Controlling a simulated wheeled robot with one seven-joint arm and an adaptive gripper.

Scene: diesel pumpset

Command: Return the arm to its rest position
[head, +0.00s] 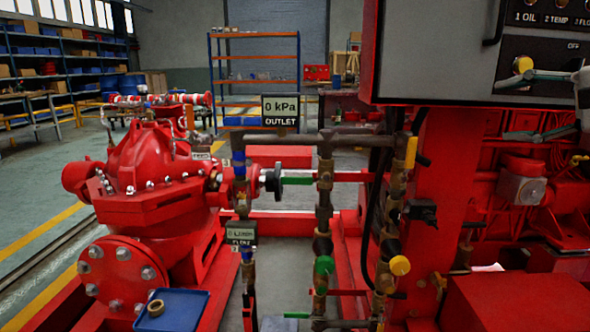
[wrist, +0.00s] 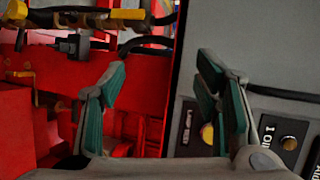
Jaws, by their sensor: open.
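My gripper (head: 512,105) is at the right edge of the head view, in front of the grey control panel (head: 440,60). Its two teal-padded fingers are spread apart with nothing between them. In the wrist view the gripper (wrist: 160,75) also shows open and empty, with the panel (wrist: 255,50) on the right and red machinery behind the left finger. A yellow knob (head: 522,65) on the panel is close to the upper finger in the head view. Most of my arm is out of view.
A red pump (head: 150,180) stands at left, with a blue tray (head: 185,310) holding a brass ring in front. Vertical pipework with a green knob (head: 324,265) and a yellow knob (head: 400,265) stands in the middle. An outlet display (head: 280,107) reads 0 kPa. Open floor lies at far left.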

